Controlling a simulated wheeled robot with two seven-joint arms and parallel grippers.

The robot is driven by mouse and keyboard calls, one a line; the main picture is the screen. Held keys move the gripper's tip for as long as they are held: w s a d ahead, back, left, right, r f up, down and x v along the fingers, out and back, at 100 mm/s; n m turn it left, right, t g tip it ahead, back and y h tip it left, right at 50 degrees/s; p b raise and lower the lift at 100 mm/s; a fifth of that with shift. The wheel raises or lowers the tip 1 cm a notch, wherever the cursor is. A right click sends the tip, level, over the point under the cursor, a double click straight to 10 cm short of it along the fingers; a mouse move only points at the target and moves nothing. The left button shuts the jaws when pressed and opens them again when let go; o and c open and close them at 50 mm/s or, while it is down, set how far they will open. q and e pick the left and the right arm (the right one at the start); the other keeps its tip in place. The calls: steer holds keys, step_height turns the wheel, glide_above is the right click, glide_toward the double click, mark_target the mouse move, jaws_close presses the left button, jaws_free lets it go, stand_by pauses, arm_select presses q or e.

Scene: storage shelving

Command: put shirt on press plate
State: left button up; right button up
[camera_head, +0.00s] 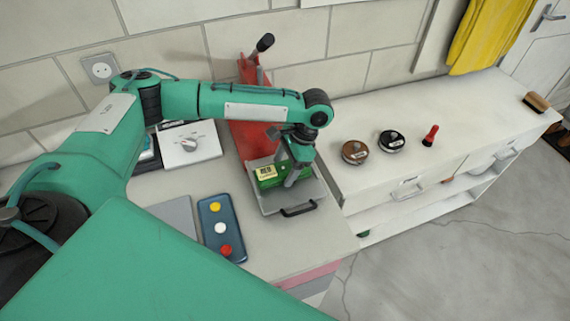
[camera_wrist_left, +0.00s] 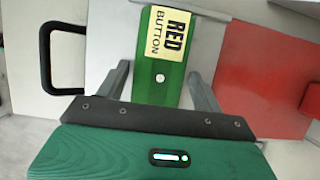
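The green shirt (camera_head: 267,179), with a cream label, lies over the grey press plate (camera_head: 312,192) in the head view. In the left wrist view the shirt (camera_wrist_left: 160,72) shows a "RED BUTTON" label and a white button. The plate (camera_wrist_left: 108,40) has a black handle (camera_wrist_left: 62,58). My left gripper (camera_head: 287,176) is over the plate at the shirt. In the wrist view its fingers (camera_wrist_left: 162,92) are apart, one on each side of the shirt, with small gaps visible. Whether the shirt's underside touches the plate is hidden. My right gripper is not in view.
The red press (camera_head: 252,125) with a black-knobbed lever stands behind the plate. A blue panel with three buttons (camera_head: 221,229) and a white dial box (camera_head: 190,144) are on the left. Two round tins (camera_head: 391,141) and a red stamp (camera_head: 430,136) sit on the right counter (camera_head: 475,110), mostly clear.

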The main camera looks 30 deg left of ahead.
arm_select(q)
steer(key=shift+o, duration=0.2)
steer(key=shift+w+r, duration=0.1)
steer(key=shift+r, duration=0.2)
steer(key=b+v, duration=0.1)
steer(key=v, duration=0.5)
steer(key=shift+d+r+b, duration=0.15)
steer(key=shift+r+b, duration=0.05)
steer(key=shift+b, duration=0.15)
steer(key=shift+w+r, duration=0.15)
steer(key=shift+r, duration=0.25)
